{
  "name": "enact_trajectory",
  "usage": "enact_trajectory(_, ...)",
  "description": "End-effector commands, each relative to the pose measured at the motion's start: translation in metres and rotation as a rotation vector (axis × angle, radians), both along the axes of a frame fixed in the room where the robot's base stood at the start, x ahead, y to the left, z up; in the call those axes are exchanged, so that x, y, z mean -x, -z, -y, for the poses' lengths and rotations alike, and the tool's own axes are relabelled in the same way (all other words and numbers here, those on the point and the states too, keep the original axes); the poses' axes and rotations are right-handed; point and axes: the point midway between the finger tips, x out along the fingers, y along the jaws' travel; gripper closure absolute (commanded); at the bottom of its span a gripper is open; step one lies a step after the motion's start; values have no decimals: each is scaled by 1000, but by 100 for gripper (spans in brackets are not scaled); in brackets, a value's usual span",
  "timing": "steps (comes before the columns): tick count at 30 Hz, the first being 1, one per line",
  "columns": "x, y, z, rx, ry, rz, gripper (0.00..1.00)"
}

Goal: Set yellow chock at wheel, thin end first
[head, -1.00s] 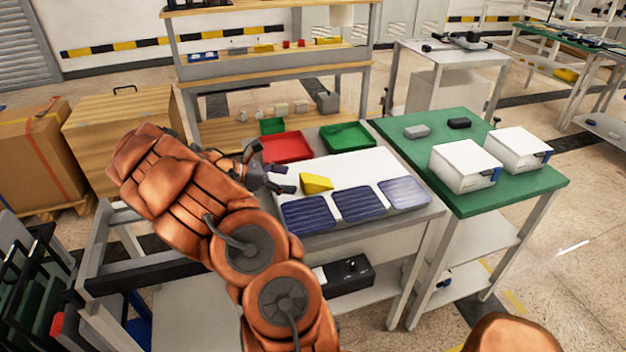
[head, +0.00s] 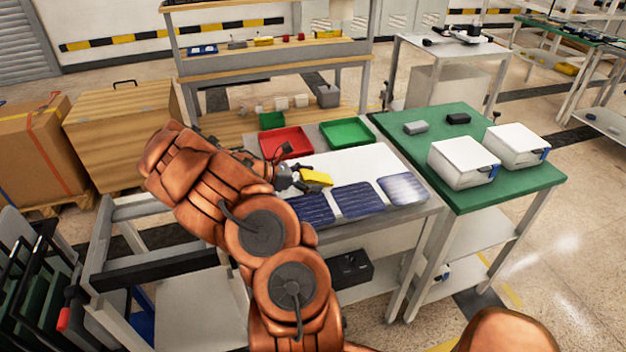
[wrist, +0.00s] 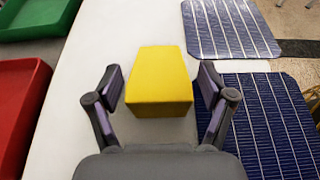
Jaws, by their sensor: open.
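The yellow chock (head: 316,177) lies on the white top of the work table. In the wrist view the yellow chock (wrist: 159,82) sits between the two fingers of my gripper (wrist: 160,92), with a gap on each side. My gripper (head: 296,180) is open and reaches the chock from the left in the head view. Which end of the chock is thin is hard to tell from these views. No wheel can be made out near the chock.
Solar cells (head: 358,200) lie along the table's front edge, close to the chock. A red tray (head: 286,143) and a green tray (head: 346,133) stand behind. A green-topped table (head: 400,142) with white boxes (head: 464,163) adjoins on the right. White surface (wrist: 95,60) left of the chock is clear.

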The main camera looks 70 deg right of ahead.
Motion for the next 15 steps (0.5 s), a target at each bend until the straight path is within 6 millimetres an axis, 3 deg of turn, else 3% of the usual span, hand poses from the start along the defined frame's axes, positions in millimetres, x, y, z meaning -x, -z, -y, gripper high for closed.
enact_trajectory(2, 0, 0, 0, 0, 0, 0, 19)
enact_trajectory(15, -1, 0, 0, 0, -1, 1, 64)
